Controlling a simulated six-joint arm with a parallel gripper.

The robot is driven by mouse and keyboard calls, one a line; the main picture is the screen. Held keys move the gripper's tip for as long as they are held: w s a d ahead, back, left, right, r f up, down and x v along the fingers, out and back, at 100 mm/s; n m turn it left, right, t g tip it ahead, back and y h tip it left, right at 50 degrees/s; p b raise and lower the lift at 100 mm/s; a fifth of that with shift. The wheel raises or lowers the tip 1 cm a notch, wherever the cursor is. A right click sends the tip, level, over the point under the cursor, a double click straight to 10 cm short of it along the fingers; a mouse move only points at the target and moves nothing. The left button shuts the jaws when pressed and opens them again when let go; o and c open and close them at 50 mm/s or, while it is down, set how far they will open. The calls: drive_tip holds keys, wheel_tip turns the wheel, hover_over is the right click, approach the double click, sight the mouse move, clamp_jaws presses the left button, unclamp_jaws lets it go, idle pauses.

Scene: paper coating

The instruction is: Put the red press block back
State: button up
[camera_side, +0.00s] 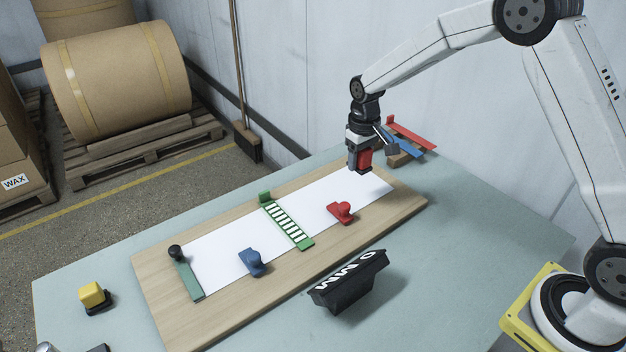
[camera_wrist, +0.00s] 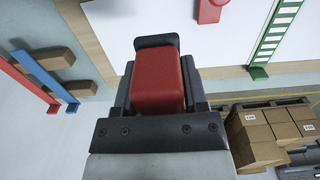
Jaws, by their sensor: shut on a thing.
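The red press block (camera_side: 365,160) is held in my gripper (camera_side: 358,166), above the far right end of the white paper (camera_side: 232,237). In the wrist view the red block (camera_wrist: 158,80) fills the space between the jaws of my gripper (camera_wrist: 157,92), and a dark edge shows just past it. The block is off the board, with a gap below it in the side view. Its underside is hidden.
A black labelled block (camera_side: 350,285) and yellow block (camera_side: 92,293) stand nearby. Red (camera_side: 412,134) and blue strips (camera_side: 402,143) lie behind.

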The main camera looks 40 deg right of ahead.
hover_over(339, 184)
drive_tip(key=shift+s+f, duration=0.2)
drive_tip(key=shift+f, duration=1.35)
drive_tip(key=shift+s+f, duration=0.15)
drive_tip(key=shift+f, duration=1.35)
drive_tip(key=shift+w+f, duration=0.2)
drive_tip(key=shift+f, duration=1.6)
drive_tip(key=shift+f, duration=0.15)
drive_tip(key=o, duration=1.1)
